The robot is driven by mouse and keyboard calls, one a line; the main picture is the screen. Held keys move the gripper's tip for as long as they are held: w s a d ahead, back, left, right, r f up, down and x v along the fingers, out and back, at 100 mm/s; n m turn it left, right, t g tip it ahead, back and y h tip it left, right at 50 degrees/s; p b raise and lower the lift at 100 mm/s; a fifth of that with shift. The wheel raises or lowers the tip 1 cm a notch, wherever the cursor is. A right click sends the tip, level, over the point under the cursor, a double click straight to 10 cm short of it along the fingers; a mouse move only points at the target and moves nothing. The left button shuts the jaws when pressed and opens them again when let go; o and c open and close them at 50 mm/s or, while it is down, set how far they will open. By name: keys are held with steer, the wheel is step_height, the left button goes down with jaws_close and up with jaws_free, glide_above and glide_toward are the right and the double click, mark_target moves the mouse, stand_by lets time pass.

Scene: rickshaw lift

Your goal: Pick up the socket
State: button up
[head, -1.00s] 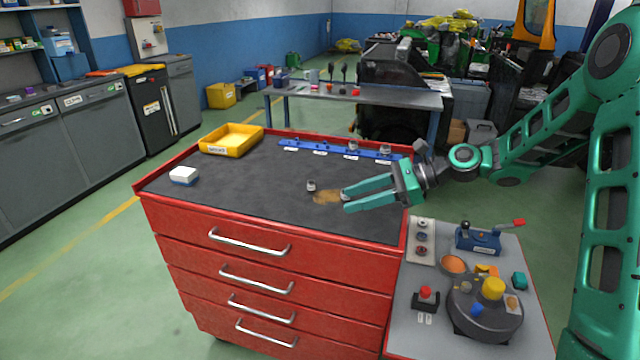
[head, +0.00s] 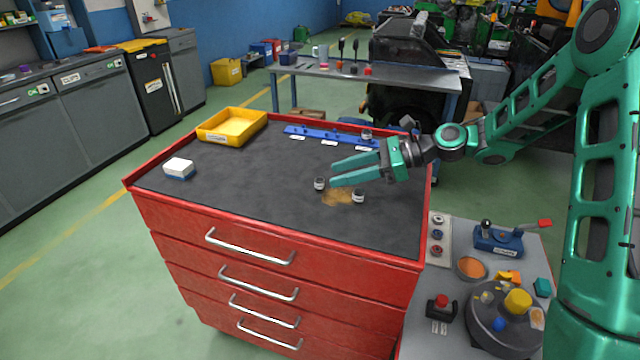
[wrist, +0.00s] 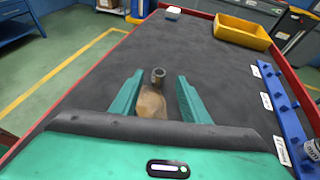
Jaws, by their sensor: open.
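A small dark metal socket with a pale band (head: 319,183) stands upright on the drawer cabinet's dark top, at the left edge of a brown stain. A second similar socket (head: 358,195) stands at the stain's right edge. My gripper (head: 332,172) is open and empty, its two green fingers pointing left, just behind the two sockets in the head view. In the wrist view one socket (wrist: 158,75) shows in the gap between the fingertips (wrist: 160,78), near the stain's far end. The second socket is not visible there.
A blue rail (head: 310,133) with white labels lies along the back edge, holding a socket (head: 366,134); my gripper may hide others. A yellow tray (head: 205,134) and a white-blue box (head: 179,168) sit at left. Red rims (head: 290,246) edge the top. A cluttered side table (head: 455,295) stands at right.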

mark_target(320, 179)
steer(key=shift+w+a+f, duration=0.2)
steer(key=shift+a+f, duration=0.2)
steer(key=shift+a, duration=0.2)
steer(key=shift+f+x, duration=0.15)
steer(key=shift+x, duration=1.2)
steer(key=shift+f+x, duration=0.1)
steer(key=shift+x, duration=1.25)
steer(key=shift+s+d, duration=0.1)
steer(key=shift+d, duration=0.05)
jaws_close()
